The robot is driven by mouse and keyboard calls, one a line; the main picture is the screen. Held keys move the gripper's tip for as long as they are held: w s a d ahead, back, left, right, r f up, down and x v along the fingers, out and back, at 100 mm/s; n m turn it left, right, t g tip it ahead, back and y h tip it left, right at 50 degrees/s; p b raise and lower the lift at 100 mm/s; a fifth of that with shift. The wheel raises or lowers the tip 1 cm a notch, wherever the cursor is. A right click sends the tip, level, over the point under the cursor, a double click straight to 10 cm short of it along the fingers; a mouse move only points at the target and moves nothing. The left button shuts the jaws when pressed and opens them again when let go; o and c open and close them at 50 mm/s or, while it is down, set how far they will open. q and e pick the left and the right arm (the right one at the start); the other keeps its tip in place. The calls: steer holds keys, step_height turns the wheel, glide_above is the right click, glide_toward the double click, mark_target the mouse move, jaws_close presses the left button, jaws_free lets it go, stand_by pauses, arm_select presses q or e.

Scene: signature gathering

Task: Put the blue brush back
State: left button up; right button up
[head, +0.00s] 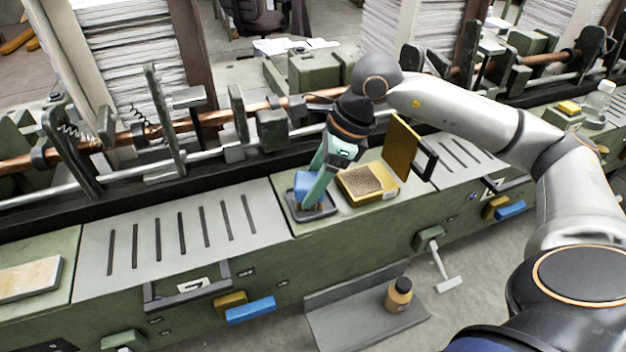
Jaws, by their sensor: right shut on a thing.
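The blue brush (302,184) is in my right gripper (311,197), over a small dark tray (325,213) on the green machine top. The gripper points down and its fingers are closed around the brush. The brush's lower end is at or just above the tray floor; I cannot tell if it touches. The fingers hide part of the brush. My left gripper is not in the head view.
A yellow box (362,199) with an open lid (401,147) stands just right of the tray. A slotted plate (180,238) lies to the left. Rods and a copper-coloured shaft (215,117) run behind. A brown bottle (398,295) stands on a lower grey plate.

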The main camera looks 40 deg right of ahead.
steer(key=shift+f, duration=0.25)
steer(key=o, duration=1.2)
steer(key=shift+r, duration=0.1)
steer(key=shift+r, duration=0.4)
steer(key=v, duration=1.1)
steer(key=shift+s+d+r+p, duration=0.1)
steer(key=shift+d+r+p, duration=0.05)
steer(key=shift+r+p, duration=0.15)
